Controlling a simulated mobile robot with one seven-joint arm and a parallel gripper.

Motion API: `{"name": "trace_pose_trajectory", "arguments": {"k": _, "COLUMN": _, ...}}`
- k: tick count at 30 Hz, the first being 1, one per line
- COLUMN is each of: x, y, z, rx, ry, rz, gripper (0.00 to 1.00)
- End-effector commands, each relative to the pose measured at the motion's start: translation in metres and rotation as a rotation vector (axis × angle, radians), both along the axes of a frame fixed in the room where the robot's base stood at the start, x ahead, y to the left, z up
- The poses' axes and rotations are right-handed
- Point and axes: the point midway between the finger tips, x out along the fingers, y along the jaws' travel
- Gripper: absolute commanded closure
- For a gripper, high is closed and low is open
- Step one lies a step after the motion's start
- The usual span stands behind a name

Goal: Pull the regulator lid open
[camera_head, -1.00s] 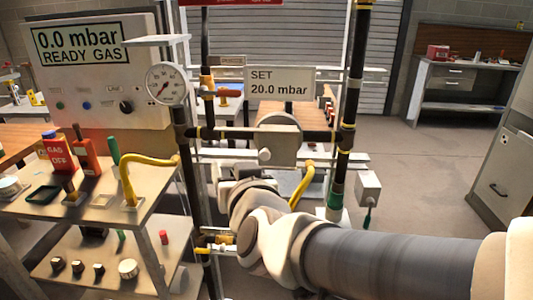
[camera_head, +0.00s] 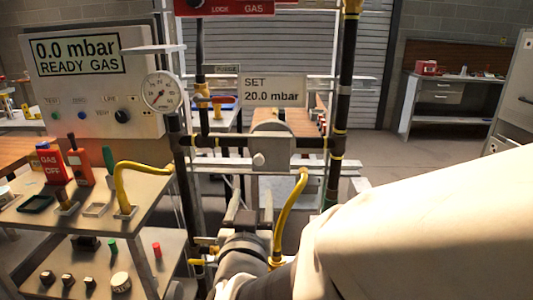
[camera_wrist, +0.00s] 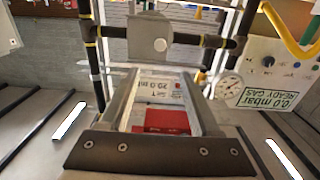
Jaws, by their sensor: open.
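The grey regulator (camera_head: 271,153) sits on the dark horizontal pipe below the "SET 20.0 mbar" sign. It has a boxy front, a rounded part above and a pale round knob (camera_head: 258,159) on the front. I cannot make out a separate lid edge or any gap. In the wrist view the regulator (camera_wrist: 148,38) appears upside down beyond the fingers. My gripper (camera_head: 250,202) is below and in front of the regulator, apart from it. Its two fingers also show in the wrist view (camera_wrist: 162,78), spread with nothing held between them.
A yellow hose (camera_head: 289,215) rises close to the right of my gripper. A round gauge (camera_head: 161,92) and a vertical pipe (camera_head: 343,100) flank the regulator. A cart (camera_head: 85,222) with tools stands at the left. My arm hides the lower right.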

Motion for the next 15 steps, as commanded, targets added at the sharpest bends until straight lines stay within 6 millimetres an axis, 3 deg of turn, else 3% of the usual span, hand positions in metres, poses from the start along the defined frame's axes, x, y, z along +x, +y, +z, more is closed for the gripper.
{"name": "trace_pose_trajectory", "arguments": {"k": 2, "x": 0.005, "y": -0.001, "z": 0.004, "rx": -0.004, "ry": 0.004, "rz": 0.001, "gripper": 0.36}}
{"name": "trace_pose_trajectory", "arguments": {"k": 15, "x": 0.102, "y": -0.004, "z": -0.003, "rx": 0.002, "ry": 0.0, "rz": 0.0, "gripper": 0.36}}
